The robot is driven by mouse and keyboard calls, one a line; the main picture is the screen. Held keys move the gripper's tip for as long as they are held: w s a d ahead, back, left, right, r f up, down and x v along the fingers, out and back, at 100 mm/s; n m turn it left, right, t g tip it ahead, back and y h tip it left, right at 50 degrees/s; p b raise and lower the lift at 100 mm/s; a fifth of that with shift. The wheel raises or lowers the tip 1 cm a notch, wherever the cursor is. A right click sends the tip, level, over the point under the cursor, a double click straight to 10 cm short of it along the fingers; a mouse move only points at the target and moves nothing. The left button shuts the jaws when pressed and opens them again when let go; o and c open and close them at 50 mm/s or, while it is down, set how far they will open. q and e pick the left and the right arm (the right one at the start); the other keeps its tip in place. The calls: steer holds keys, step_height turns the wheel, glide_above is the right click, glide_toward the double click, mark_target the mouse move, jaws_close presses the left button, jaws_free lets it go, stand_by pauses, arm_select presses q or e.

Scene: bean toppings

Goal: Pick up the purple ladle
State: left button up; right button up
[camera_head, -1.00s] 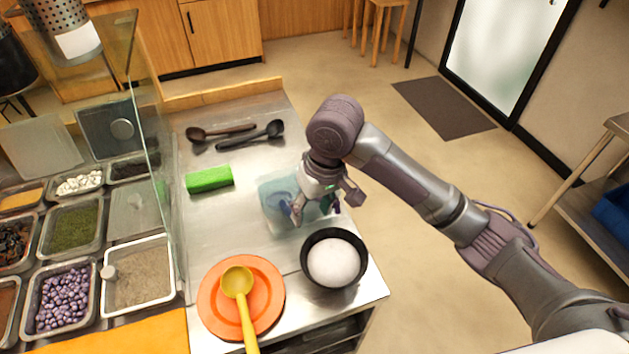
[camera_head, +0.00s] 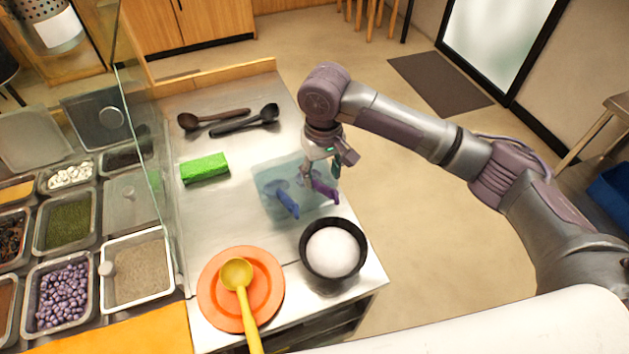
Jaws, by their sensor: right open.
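The purple ladle (camera_head: 325,190) shows mainly as a purple handle at the right side of a translucent bluish container (camera_head: 262,205). A blue ladle (camera_head: 288,204) is in the same container, to its left. My right gripper (camera_head: 320,179) is open and pointing down over the right part of the container, right at the purple handle. One finger is left of the handle and the other is behind or right of it. I cannot tell whether they touch it. The purple ladle's lower part is hard to make out. My left gripper is not in view.
A black bowl with white contents (camera_head: 306,262) stands just in front of the container. An orange plate (camera_head: 212,300) bears a yellow ladle (camera_head: 239,275). A green block (camera_head: 204,168) and two dark spoons (camera_head: 250,122) lie behind. A glass guard (camera_head: 150,150) and food trays are left.

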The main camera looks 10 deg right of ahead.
mark_target(324, 186)
steer(key=shift+d+f, duration=0.1)
steer(key=shift+f, duration=0.25)
step_height(324, 186, down, 4)
steer(key=shift+d+r+p, duration=0.15)
steer(key=shift+r+p, duration=0.05)
steer(key=shift+p, duration=0.65)
steer(key=shift+f, duration=0.45)
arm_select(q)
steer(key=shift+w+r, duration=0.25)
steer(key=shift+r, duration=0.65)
arm_select(e)
jaws_close()
